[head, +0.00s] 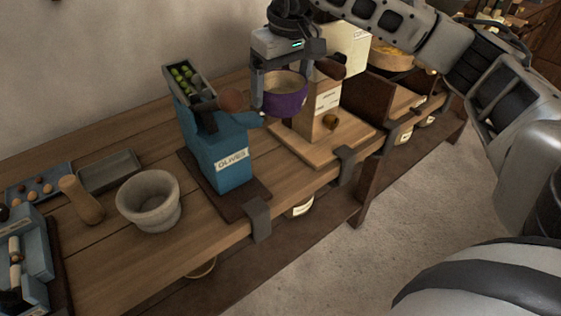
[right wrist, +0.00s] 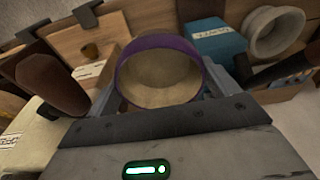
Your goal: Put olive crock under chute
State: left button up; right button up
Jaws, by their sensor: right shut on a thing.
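A purple crock (head: 287,104) with a pale tan inside hangs upright in my right gripper (head: 281,96), above the wooden counter. My right gripper is shut on its wall; in the right wrist view the crock (right wrist: 160,44) looks empty. The blue olive machine (head: 218,148), labelled OLIVES, stands just left of the crock, with green olives in its top tray (head: 186,76). It also shows in the right wrist view (right wrist: 213,42). I cannot clearly make out its chute opening. My left gripper is in neither view.
A wooden dispenser (head: 325,100) on a board stands close right of the crock. A stone mortar (head: 150,200), wooden pestle (head: 82,199) and grey tray (head: 110,171) are left of the blue machine. Dark clamps (head: 259,220) grip the counter's front edge.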

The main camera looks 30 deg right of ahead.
notch_tip(320, 180, down, 20)
jog(key=shift+w+f+p, duration=0.1)
jog(key=shift+p, duration=0.85)
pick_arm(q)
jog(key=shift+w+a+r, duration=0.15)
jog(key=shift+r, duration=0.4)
pick_arm(e)
jog(key=shift+f, duration=0.2)
jog(key=o, duration=0.9)
jog(key=shift+o, duration=0.6)
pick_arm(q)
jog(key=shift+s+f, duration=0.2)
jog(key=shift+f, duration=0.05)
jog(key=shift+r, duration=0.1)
